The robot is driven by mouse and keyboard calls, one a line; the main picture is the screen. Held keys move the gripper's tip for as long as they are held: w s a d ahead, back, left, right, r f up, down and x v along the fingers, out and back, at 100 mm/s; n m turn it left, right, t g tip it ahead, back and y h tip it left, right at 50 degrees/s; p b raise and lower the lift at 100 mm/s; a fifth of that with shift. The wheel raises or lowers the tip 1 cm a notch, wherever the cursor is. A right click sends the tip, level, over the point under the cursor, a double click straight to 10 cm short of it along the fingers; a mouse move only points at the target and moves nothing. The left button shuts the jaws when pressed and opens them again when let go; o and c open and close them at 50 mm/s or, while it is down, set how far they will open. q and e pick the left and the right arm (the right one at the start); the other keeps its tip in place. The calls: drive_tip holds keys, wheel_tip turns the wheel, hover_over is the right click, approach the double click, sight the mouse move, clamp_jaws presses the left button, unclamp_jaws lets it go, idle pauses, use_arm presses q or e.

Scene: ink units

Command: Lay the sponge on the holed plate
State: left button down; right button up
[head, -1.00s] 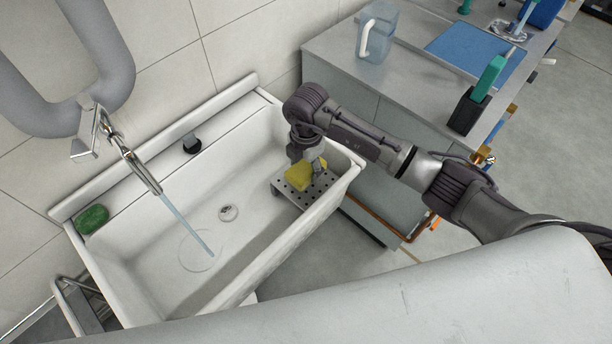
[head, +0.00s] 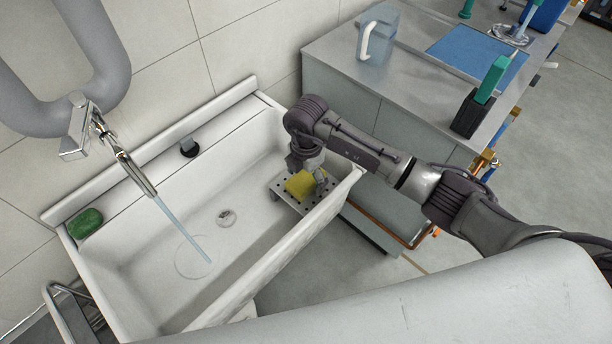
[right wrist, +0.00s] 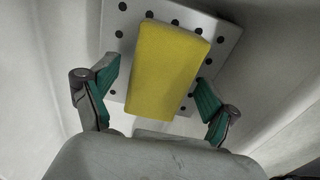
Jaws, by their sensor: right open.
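The yellow sponge (head: 299,184) lies on the holed plate (head: 284,197) at the right end of the white sink. In the right wrist view the sponge (right wrist: 165,70) lies slightly tilted across the plate (right wrist: 222,62), with holes showing on both sides. My right gripper (head: 310,176) is just above the sponge. In the right wrist view its green-padded fingers (right wrist: 157,92) are open, one on each side of the sponge and apart from it. The sponge's underside is hidden. My left gripper is not in view.
Water runs from the tap (head: 135,172) into the sink (head: 150,262). A green scrubber (head: 85,222) sits on the sink's left ledge. A counter (head: 335,50) to the right holds a clear jug (head: 377,38), a blue mat (head: 470,52) and a dark block (head: 470,115).

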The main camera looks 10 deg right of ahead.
sight(306, 177)
drive_tip(key=shift+r, duration=0.25)
wheel_tip(306, 177, up, 12)
drive_tip(key=shift+f, duration=0.1)
idle(0.5)
